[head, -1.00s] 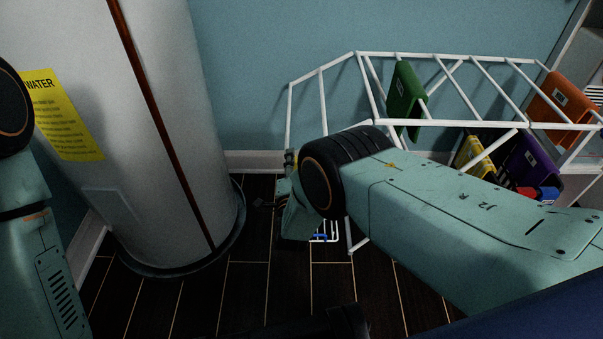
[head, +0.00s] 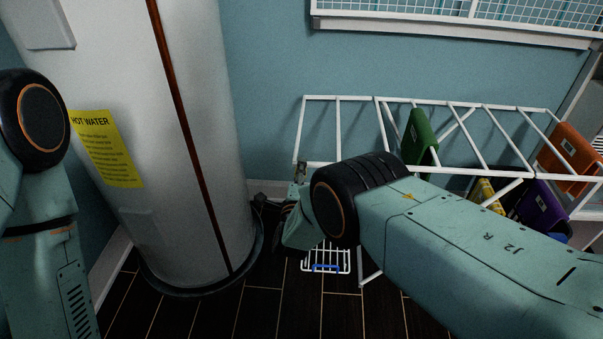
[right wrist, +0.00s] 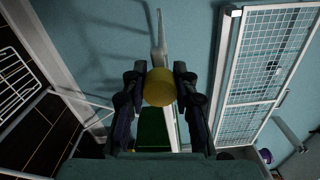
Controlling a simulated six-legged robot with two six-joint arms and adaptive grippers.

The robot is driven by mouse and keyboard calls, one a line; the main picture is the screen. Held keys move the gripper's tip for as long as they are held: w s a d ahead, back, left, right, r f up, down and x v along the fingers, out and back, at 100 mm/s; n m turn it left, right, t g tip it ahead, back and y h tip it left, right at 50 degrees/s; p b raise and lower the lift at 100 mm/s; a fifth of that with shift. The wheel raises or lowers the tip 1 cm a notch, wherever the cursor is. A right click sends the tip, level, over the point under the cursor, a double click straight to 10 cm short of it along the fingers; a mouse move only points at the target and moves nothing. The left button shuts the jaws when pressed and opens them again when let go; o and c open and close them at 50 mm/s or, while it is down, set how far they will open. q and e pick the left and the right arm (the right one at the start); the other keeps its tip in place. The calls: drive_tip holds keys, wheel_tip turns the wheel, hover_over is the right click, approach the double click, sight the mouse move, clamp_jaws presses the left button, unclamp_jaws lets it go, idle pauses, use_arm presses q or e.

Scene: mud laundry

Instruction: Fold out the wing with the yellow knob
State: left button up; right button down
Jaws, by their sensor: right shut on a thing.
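A white drying rack (head: 470,105) stands against the blue wall in the head view. Its left wing (head: 338,125) is a white bar frame that now runs almost in line with the rack's top. In the right wrist view the round yellow knob (right wrist: 159,87) sits between the dark fingers of my right gripper (right wrist: 160,88), which is shut on it. White bars extend behind the knob. In the head view my right gripper (head: 299,174) is at the wing's near left corner, mostly hidden by my arm, and the knob cannot be made out. My left gripper is out of view.
A green cloth (head: 418,137), an orange cloth (head: 570,160) and a purple item (head: 541,205) are at the rack. A white water heater (head: 190,150) stands close on the left. A white wire shelf (head: 450,20) is above; a small wire rack (head: 327,260) is below.

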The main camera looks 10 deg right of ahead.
drive_tip(key=shift+s+r, duration=0.1)
drive_tip(key=shift+r, duration=0.25)
drive_tip(key=shift+m+p, duration=0.3)
drive_tip(key=shift+p, duration=0.05)
drive_tip(key=shift+r, duration=0.15)
drive_tip(key=c, duration=1)
unclamp_jaws()
drive_tip(key=shift+r, duration=0.1)
